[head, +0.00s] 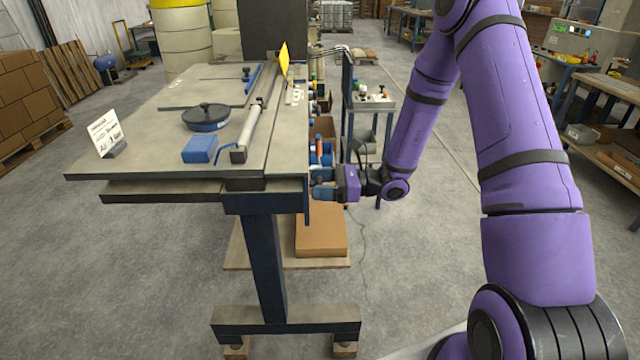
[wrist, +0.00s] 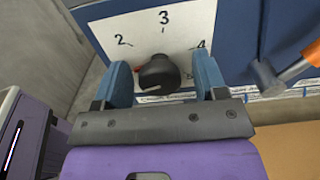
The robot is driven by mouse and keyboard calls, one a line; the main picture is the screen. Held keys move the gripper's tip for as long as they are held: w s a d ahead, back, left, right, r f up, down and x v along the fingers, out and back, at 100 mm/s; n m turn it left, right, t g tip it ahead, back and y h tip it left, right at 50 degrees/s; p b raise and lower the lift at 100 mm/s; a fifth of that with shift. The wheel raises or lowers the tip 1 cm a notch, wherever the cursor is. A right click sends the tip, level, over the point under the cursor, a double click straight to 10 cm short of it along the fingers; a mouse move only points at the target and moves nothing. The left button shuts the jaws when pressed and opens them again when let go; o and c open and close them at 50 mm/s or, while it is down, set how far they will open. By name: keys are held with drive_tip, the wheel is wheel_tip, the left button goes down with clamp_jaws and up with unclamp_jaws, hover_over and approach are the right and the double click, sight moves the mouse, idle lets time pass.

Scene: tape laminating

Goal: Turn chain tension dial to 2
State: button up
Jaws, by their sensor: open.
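The chain tension dial is a black round knob (wrist: 159,73) on a white plate (wrist: 185,22) marked 2, 3 and 4, seen in the wrist view. The 2 is at upper left, the 3 at top and the 4 at upper right. My gripper (wrist: 164,80) is open, with one blue finger on each side of the knob and visible gaps between. I cannot tell which number the knob points to. In the head view my gripper (head: 322,193) is at the table's right side, and the dial is hidden there.
A cardboard box (head: 321,232) is on the shelf below.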

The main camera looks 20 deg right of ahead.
drive_tip(key=c, duration=0.9)
drive_tip(key=shift+m, duration=0.3)
drive_tip(key=m, duration=1.1)
idle(0.5)
drive_tip(key=o, duration=0.9)
